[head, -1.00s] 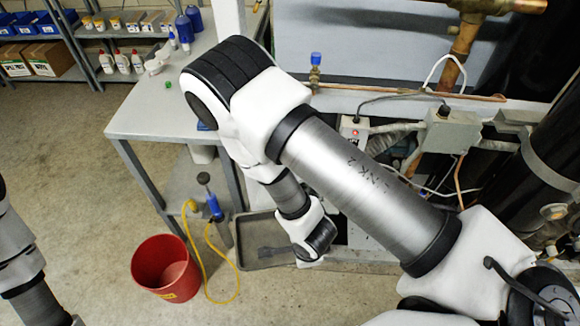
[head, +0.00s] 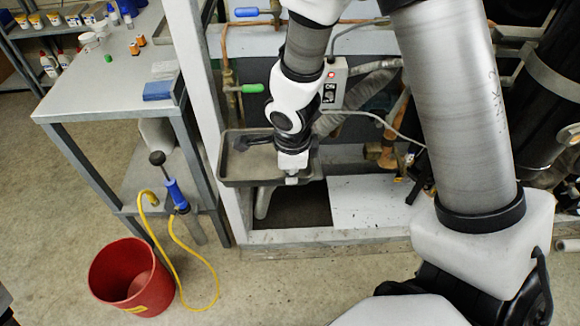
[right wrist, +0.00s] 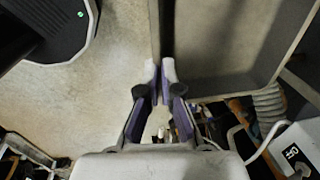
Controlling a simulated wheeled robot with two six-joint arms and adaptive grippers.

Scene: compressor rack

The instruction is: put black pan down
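The black pan (head: 235,184) is a shallow, dark-rimmed tray with a grey-brown inside. It is held in front of the rack's lower opening in the head view. My right gripper (head: 291,178) comes down over its near right side, and the arm hides part of the pan. In the right wrist view the pan (right wrist: 225,80) fills the upper right. The fingers of my right gripper (right wrist: 160,72) are close together on either side of its thin wall. My left gripper is not in view.
A dark flat object (head: 252,141) lies in the pan. A white rack post (head: 203,100) stands left of it. A red bucket (head: 130,280) and a blue hand pump (head: 176,197) with a yellow hose stand at left. A light panel (head: 370,205) lies right of a dark opening (head: 290,208).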

